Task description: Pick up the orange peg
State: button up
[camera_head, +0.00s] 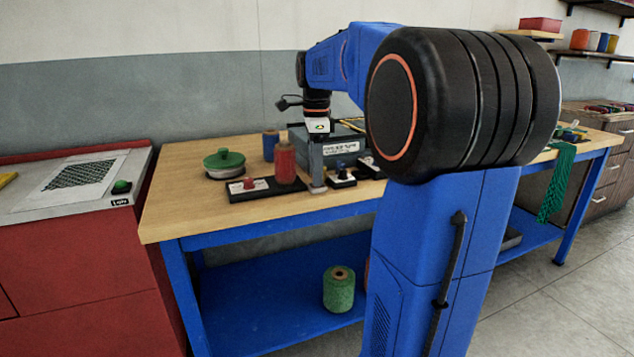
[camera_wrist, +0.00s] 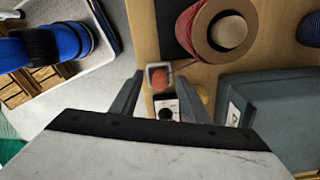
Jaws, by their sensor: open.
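The orange peg (camera_wrist: 159,77) shows in the wrist view as a small orange-red round top inside a pale square rim. My gripper (camera_wrist: 161,79) is open, with one finger to the left of the peg and one to the right. The peg lies between the fingertips in the picture; I cannot tell how far below them it is. In the head view my gripper (camera_head: 318,187) points down at the bench, just right of a red spool. I cannot make out the peg there; the gripper may hide it.
The red spool (camera_head: 285,163) stands close left of my gripper, by a black board with a red knob (camera_head: 249,183). A grey case (camera_head: 345,142) lies behind; a green-lidded dish (camera_head: 224,161) is farther left.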

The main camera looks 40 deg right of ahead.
grip_shut()
jog(key=shift+r, duration=0.1)
notch_tip(320, 180, up, 10)
dwell(0.6)
jog(key=shift+w, duration=0.1)
